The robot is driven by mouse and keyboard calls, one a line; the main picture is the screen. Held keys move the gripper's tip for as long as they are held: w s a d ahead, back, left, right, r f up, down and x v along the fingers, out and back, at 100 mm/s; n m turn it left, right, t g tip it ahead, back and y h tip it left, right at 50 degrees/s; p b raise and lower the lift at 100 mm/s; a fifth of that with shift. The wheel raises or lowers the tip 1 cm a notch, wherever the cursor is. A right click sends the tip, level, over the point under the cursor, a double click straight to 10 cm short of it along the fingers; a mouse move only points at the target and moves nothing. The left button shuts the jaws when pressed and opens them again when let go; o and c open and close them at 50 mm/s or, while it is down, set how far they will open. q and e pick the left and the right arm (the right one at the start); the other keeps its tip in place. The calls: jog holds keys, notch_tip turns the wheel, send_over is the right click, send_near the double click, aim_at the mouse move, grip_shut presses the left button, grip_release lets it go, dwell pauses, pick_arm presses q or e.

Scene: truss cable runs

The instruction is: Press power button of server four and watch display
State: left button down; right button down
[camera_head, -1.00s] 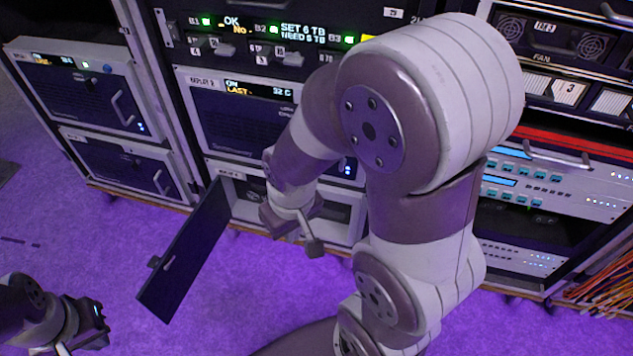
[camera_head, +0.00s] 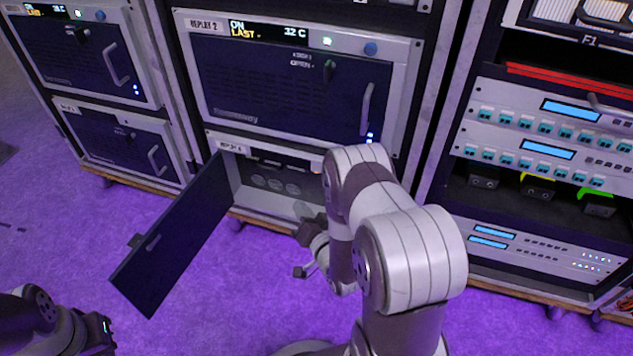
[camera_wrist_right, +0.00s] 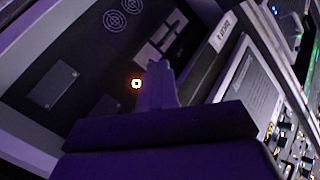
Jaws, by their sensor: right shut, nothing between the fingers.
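The lower middle server (camera_head: 262,206) is below the unit labelled REPLAY 2. Its own label is too small to read surely. Its dark door (camera_head: 178,238) hangs open to the left, showing round fan grilles inside. My right gripper (camera_head: 304,212) is at the right part of the open front, partly hidden by my arm. In the right wrist view its shut, empty fingers (camera_wrist_right: 160,82) point into the bay. A small glowing orange-white button (camera_wrist_right: 136,84) shows just left of the fingertips; contact cannot be told. My left gripper (camera_head: 97,330) is low at the left, away from the racks.
The REPLAY 2 server (camera_head: 290,92) above has a shut door and a lit display (camera_head: 268,31) reading ON, LAST, 32 C. Two shut servers stand in the left rack (camera_head: 125,150). A rack with blue displays (camera_head: 570,110) stands right.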

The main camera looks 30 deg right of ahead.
jog(key=shift+r, duration=0.1)
jog(key=shift+d, duration=0.1)
jog(key=w+d+b, duration=0.2)
jog(key=w+d, duration=0.3)
jog(key=d, duration=0.1)
jog(key=shift+w+d, duration=0.25)
jog(key=shift+w, duration=0.1)
dwell(2.0)
jog(key=shift+w+d, duration=0.25)
jog(key=shift+d, duration=0.05)
